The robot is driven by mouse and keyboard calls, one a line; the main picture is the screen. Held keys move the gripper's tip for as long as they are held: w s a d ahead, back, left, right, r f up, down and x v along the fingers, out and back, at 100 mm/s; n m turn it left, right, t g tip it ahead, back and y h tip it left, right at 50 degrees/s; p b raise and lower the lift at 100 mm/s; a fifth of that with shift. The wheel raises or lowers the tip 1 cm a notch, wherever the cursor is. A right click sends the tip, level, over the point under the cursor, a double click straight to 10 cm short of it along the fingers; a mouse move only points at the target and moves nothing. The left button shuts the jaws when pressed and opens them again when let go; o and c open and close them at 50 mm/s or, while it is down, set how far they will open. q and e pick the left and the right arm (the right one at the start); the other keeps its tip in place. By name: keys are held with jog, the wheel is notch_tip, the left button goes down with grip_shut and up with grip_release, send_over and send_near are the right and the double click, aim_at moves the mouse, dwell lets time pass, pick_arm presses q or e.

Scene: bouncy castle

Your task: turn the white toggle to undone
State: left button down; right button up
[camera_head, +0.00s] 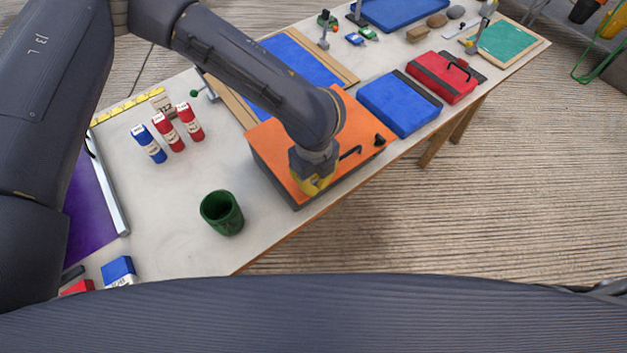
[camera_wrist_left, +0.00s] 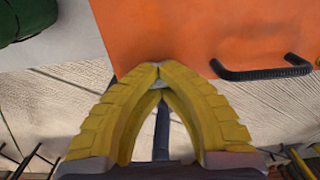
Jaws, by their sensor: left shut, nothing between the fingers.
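I cannot make out a white toggle in either view; my left arm and gripper may hide it. An orange box (camera_head: 285,145) with dark sides lies on the table, and its orange top also shows in the left wrist view (camera_wrist_left: 200,30). It has a black handle (camera_head: 350,152), seen in the left wrist view (camera_wrist_left: 262,74) to the right of the fingertips. My left gripper (camera_head: 314,190) is at the box's near edge, its yellow fingers shut with the tips together and empty (camera_wrist_left: 160,72). Whether the tips touch the box I cannot tell. My right gripper is out of view.
A green cup (camera_head: 222,213) stands left of the box. Several blue and red labelled cylinders (camera_head: 170,137) stand farther left. A blue case (camera_head: 402,103) and a red case (camera_head: 442,78) lie to the right. The table's front edge runs just past the orange box.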

pick_arm(q)
jog(key=shift+s+d, duration=0.15)
jog(key=shift+s, duration=0.2)
jog(key=c, duration=1.4)
grip_release()
jog(key=shift+c, duration=0.2)
jog(key=o, duration=0.4)
jog(key=shift+d, duration=0.1)
jog(key=shift+w, duration=0.1)
jog(key=shift+w+a+r, duration=0.15)
jog(key=shift+a+r, duration=0.05)
jog(key=shift+r, duration=0.4)
notch_tip(320, 180, up, 11)
jog(key=shift+f, duration=0.1)
